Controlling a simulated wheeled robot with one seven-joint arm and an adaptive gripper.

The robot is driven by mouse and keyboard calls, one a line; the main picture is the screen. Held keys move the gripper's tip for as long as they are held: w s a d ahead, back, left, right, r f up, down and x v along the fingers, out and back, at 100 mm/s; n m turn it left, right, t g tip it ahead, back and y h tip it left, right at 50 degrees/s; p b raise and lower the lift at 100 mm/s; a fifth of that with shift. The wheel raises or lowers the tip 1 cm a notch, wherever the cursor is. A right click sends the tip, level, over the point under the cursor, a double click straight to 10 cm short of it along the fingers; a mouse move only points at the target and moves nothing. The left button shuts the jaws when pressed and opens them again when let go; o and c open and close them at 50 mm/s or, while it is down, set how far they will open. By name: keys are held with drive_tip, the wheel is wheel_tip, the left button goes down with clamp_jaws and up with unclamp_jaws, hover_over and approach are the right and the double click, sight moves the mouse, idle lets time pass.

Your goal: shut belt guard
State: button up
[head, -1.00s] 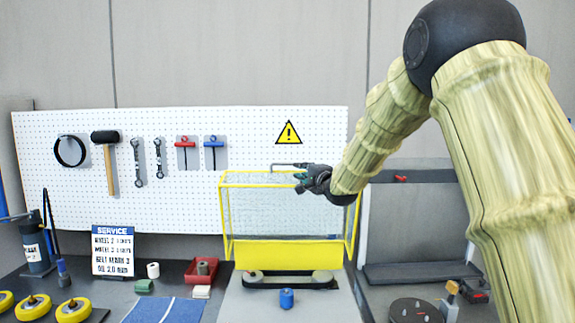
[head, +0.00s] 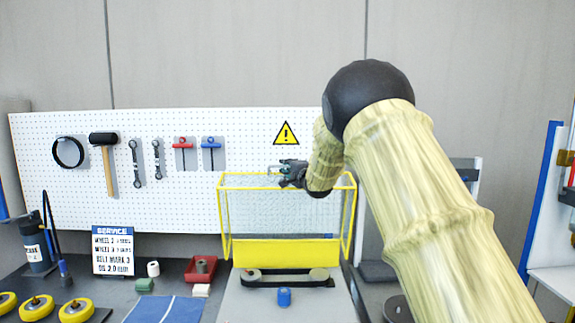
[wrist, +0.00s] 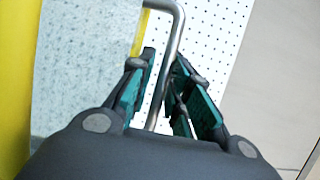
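The belt guard is a yellow frame (head: 219,205) with clear mesh panels, raised above the belt drive at the middle of the bench. A grey metal handle rod sticks out at its top edge; the rod (wrist: 176,30) also shows in the wrist view. My gripper (head: 281,172) is at the top of the guard, over the handle. In the wrist view, my gripper's teal-padded fingers (wrist: 164,65) stand on either side of the rod, with a gap visible on the left side. Below the guard, a black belt (head: 288,283) runs around two pulleys.
A blue cylinder (head: 284,297) stands in front of the belt. A red tray (head: 200,270), a service sign (head: 113,250) and yellow wheels (head: 76,310) are to the left. A white pegboard (head: 60,195) with tools is behind. A blue-edged stand (head: 545,230) is at right.

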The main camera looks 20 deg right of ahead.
drive_tip(key=shift+w+r, duration=0.1)
drive_tip(key=shift+w, duration=0.15)
clamp_jaws()
drive_tip(key=shift+s+a, duration=0.1)
